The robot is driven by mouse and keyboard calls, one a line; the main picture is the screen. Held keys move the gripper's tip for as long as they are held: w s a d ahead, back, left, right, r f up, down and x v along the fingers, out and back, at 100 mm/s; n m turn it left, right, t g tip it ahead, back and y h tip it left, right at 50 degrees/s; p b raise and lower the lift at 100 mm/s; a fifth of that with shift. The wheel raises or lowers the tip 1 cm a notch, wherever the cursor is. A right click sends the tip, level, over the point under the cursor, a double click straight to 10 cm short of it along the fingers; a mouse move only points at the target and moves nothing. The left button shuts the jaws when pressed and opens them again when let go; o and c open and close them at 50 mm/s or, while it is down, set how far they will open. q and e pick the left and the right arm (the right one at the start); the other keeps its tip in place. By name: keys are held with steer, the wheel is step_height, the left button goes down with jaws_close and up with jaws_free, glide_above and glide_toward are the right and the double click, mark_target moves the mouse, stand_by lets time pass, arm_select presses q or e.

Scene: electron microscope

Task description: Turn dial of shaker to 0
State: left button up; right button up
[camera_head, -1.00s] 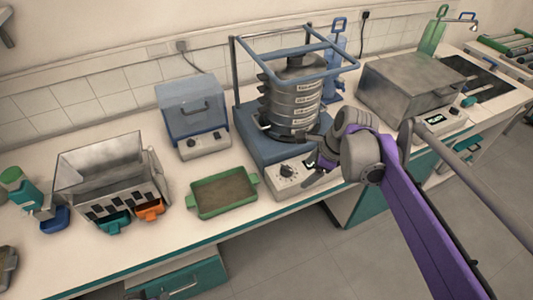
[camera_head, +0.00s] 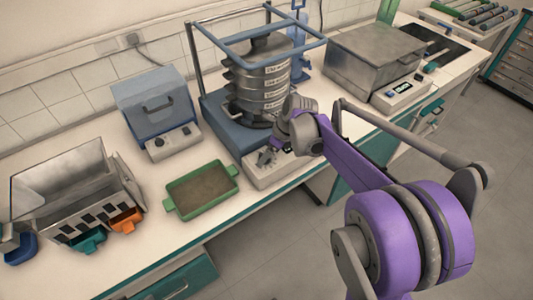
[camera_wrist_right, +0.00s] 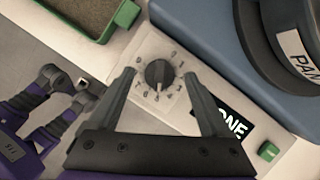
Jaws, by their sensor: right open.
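The shaker (camera_head: 225,125) has a blue base, a stack of metal sieves and a pale front panel. In the right wrist view its black dial (camera_wrist_right: 159,73) sits on the panel inside a ring of small numerals. A pale mark shows at the dial's lower side; the numeral there is too small to read surely. My right gripper (camera_wrist_right: 159,80) is open, with one finger on each side of the dial and a gap to each. In the head view my right gripper (camera_head: 266,156) covers the dial. Purple and grey parts at the wrist view's lower left look like my left gripper (camera_wrist_right: 66,80).
A green tray (camera_head: 172,203) stands left of the shaker, near the bench edge. A blue-lidded device (camera_head: 155,105) is behind it. A metal box device (camera_head: 375,60) stands to the right. A lit display (camera_wrist_right: 234,126) and green button (camera_wrist_right: 268,151) lie right of the dial.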

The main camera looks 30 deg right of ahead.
steer(key=shift+w+a+f, duration=0.1)
steer(key=shift+w+f, duration=0.05)
steer(key=shift+f, duration=0.15)
jaws_close()
steer(key=shift+n, duration=0.3)
